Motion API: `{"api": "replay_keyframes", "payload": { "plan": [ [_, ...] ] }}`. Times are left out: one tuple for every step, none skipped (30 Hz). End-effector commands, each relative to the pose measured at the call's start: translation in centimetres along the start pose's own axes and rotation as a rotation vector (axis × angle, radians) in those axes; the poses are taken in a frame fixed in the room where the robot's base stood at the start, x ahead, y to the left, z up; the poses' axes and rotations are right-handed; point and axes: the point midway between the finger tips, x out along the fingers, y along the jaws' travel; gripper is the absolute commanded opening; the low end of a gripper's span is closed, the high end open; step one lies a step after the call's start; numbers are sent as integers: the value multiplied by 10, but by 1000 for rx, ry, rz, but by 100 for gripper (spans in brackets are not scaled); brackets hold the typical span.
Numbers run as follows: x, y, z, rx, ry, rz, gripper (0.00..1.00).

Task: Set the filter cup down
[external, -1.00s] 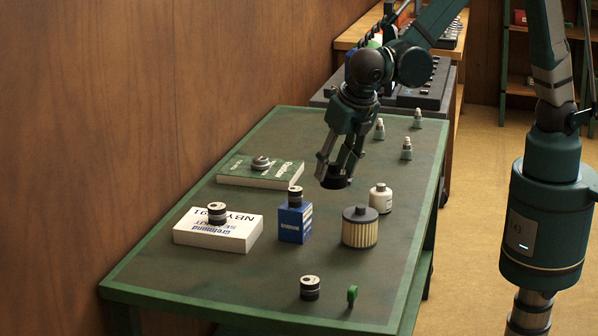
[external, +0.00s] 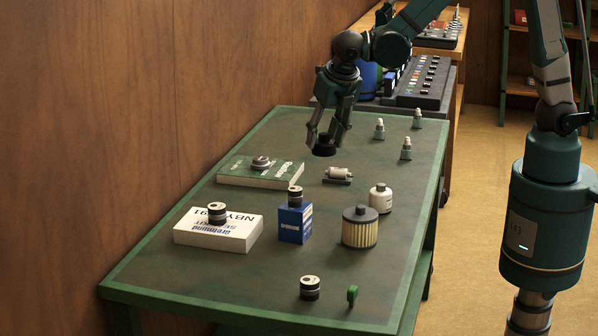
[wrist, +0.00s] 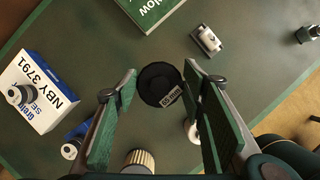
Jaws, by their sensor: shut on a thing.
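My gripper (external: 328,138) is shut on a round black filter cup (external: 325,149) and holds it above the green table, toward the far part of it. In the wrist view the cup (wrist: 160,84) sits between the ends of the two fingers, with a small white label on its side. In the external view the cup is apart from the things below it. It hangs to the right of a green book (external: 268,174) and just behind a small grey part on a dark base (external: 338,174).
A pleated filter (external: 360,231), a white bottle (external: 381,199), a blue box (external: 295,224) with a cap and a white box (external: 222,238) stand nearer. Small upright parts (external: 406,150) stand at right. A black cap (external: 310,290) and green piece (external: 352,295) are in front. Bare tabletop (external: 265,285) is at front left.

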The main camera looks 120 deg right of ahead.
Motion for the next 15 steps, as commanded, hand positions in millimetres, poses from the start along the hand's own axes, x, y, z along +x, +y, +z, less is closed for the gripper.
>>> {"api": "replay_keyframes", "payload": {
  "plan": [
    [4, -8, 9, 8, -1, -3, 25],
    [6, -12, 14, 10, -1, -4, 25],
    [8, -16, 20, 14, -2, -5, 25],
    [10, -20, 24, 17, -3, -6, 25],
    [11, -24, 28, 18, -3, -7, 25],
    [13, -28, 32, 20, -3, -8, 25],
    [14, -31, 36, 22, -4, -9, 25],
    [16, -34, 39, 25, -4, -10, 25],
    [17, -38, 43, 27, -5, -11, 25],
    [18, -41, 46, 29, -5, -12, 25],
    [19, -44, 49, 31, -5, -13, 25],
    [21, -48, 53, 33, -6, -14, 25],
    [22, -51, 56, 34, -6, -14, 25],
    [23, -53, 58, 36, -7, -15, 25],
    [28, -52, 56, 34, -7, -14, 25]
  ]
}}
